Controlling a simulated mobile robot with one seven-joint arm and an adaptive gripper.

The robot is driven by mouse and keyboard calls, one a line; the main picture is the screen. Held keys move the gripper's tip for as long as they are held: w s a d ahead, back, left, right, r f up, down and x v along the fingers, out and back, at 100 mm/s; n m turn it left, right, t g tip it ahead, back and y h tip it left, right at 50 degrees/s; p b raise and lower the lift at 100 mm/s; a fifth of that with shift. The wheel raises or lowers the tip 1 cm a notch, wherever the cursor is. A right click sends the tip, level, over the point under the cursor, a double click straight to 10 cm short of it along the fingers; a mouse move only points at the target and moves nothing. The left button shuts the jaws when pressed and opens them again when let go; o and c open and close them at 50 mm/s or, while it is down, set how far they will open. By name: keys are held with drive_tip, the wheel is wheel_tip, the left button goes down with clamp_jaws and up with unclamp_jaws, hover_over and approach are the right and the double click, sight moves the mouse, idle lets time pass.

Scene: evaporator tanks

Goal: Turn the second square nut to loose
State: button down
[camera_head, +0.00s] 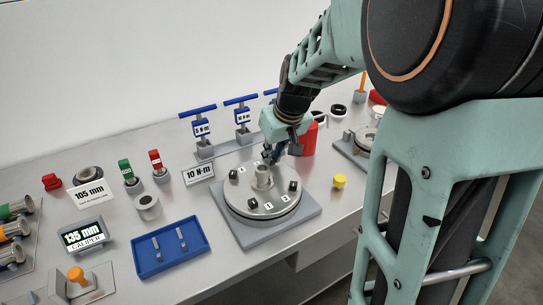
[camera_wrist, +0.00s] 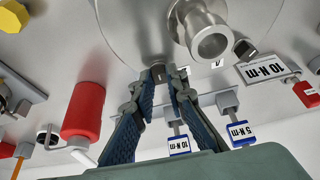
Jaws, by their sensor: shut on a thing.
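The round steel flange lid (camera_head: 270,212) sits on a grey square base, with a short pipe (camera_head: 262,177) standing at its centre. Black square nuts ring its rim: one at the right (camera_head: 293,186), one at the front (camera_head: 251,204), one at the left (camera_head: 233,175). Small number labels lie beside them, too small to read surely. My gripper (camera_head: 270,156) reaches down to the rim's back side. In the wrist view its fingers (camera_wrist: 161,84) are closed around a dark square nut (camera_wrist: 158,74) at the lid's edge. Another nut (camera_wrist: 243,48) shows to its right.
A red cylinder (camera_head: 309,140) stands close beside my gripper. Blue-handled torque tools (camera_head: 242,117) stand behind, with a 10 N·m sign (camera_head: 199,173) at left. A blue tray (camera_head: 160,263) lies front left, and a yellow knob (camera_head: 339,181) stands right of the lid.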

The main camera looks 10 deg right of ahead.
idle(0.3)
drive_tip(key=c, duration=1.9)
unclamp_jaws()
drive_tip(key=shift+c, duration=0.2)
drive_tip(key=v, duration=0.7)
drive_tip(key=shift+r, duration=0.25)
drive_tip(key=shift+s+d, duration=0.1)
